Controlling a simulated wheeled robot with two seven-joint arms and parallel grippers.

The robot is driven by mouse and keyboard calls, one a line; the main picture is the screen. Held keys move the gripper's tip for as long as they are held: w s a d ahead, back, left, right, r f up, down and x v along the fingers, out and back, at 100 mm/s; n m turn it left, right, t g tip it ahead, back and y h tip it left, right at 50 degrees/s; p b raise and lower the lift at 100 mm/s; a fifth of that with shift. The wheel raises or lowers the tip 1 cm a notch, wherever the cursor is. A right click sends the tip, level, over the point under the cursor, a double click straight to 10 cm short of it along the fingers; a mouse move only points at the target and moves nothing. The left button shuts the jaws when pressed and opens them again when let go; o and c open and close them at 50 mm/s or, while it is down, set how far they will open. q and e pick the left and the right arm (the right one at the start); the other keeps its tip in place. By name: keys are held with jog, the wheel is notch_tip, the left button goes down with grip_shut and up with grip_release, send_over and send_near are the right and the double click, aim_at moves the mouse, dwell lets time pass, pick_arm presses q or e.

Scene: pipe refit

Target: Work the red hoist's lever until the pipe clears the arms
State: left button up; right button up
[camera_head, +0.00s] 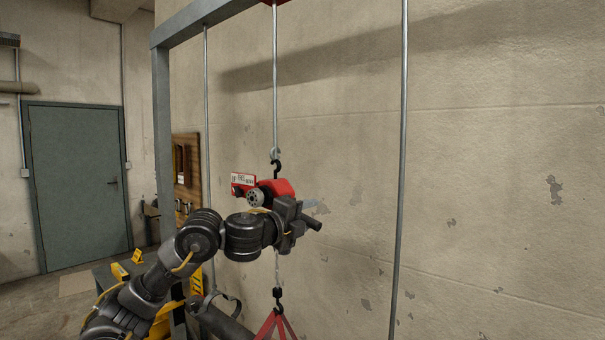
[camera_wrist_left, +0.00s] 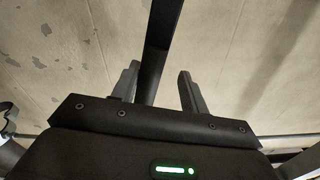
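The red hoist (camera_head: 284,187) hangs from a hook on a vertical line in the head view. My left gripper (camera_head: 312,208) is at its lower right, partly covering it. A dark bar, apparently the hoist's lever (camera_wrist_left: 162,45), runs between the two fingers of my left gripper (camera_wrist_left: 158,85) in the left wrist view. The fingers are apart, with a visible gap on the bar's right side. The lever's dark end (camera_head: 314,224) shows beside the gripper in the head view. Below, a dark grey pipe (camera_head: 228,326) shows in part beside red sling straps (camera_head: 267,328). My right gripper is out of view.
A grey steel frame (camera_head: 162,120) and thin vertical rods (camera_head: 401,130) stand around the hoist. A grey curved clamp (camera_head: 232,299) and a yellow stand part (camera_head: 196,279) are at the lower left. The wall is close behind. A green door (camera_head: 75,180) is at the far left.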

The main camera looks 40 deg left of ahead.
pick_arm(q)
jog(key=shift+n, duration=0.7)
jog(key=shift+d+r+p, duration=0.1)
jog(key=shift+r+p, duration=2)
jog(key=shift+p, duration=0.1)
jog(key=shift+a+r+n+p, duration=0.15)
jog(key=shift+r+n, duration=0.1)
jog(key=shift+r, duration=0.35)
jog(key=shift+a+r+n+p, duration=0.15)
jog(key=shift+r+n, duration=0.1)
jog(key=shift+r, duration=0.35)
jog(key=shift+a+r+n, duration=0.15)
jog(key=shift+r+n, duration=0.15)
jog(key=shift+r, duration=0.4)
